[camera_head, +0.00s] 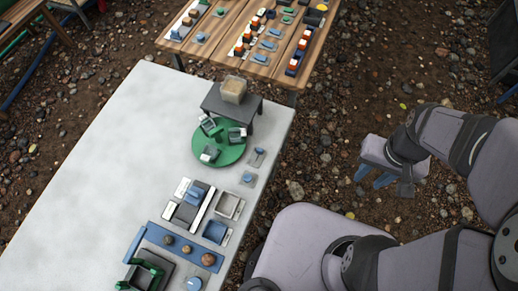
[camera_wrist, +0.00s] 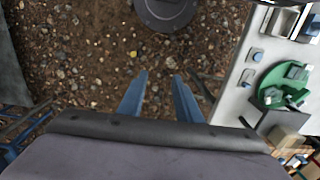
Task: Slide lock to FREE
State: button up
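My gripper (camera_head: 374,178) hangs over the gravel to the right of the white table (camera_head: 100,130). In the wrist view, the two blue fingers of my gripper (camera_wrist: 160,80) are apart with only gravel between them. No label reading FREE is legible, so I cannot tell which part is the lock. Two small grey plates with blue knobs, an upper plate (camera_head: 257,157) and a lower plate (camera_head: 248,178), lie near the table's right edge. A grey-and-white unit with a blue block (camera_head: 195,194) stands left of them. My gripper touches none of these.
A green round plate (camera_head: 228,154) bears several grey blocks, beside a dark stand (camera_head: 213,100) with a tan box (camera_head: 233,89). A blue rail (camera_head: 157,235) with round knobs lies at the front. A wooden table (camera_head: 230,22) with several small parts stands behind. The white table's left side is clear.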

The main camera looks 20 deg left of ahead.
jog(key=shift+c, duration=0.5)
jog(key=shift+a, duration=0.1)
jog(key=s+a+f+n+g+h+p, duration=0.1)
jog(key=s+a+f+n+h+p, duration=0.25)
jog(key=a, duration=0.55)
jog(key=s+a+f+n+g+p, duration=0.1)
jog(key=s+a+f+n+g, duration=0.1)
jog(key=a+f+n, duration=0.45)
jog(key=w+a+n+t+y, duration=0.1)
jog(key=w+a+n+t, duration=0.2)
jog(key=w+a+n, duration=0.5)
jog(key=w+a, duration=0.2)
jog(key=a, duration=0.5)
jog(key=shift+w+r, duration=0.25)
jog(key=shift+w, duration=0.15)
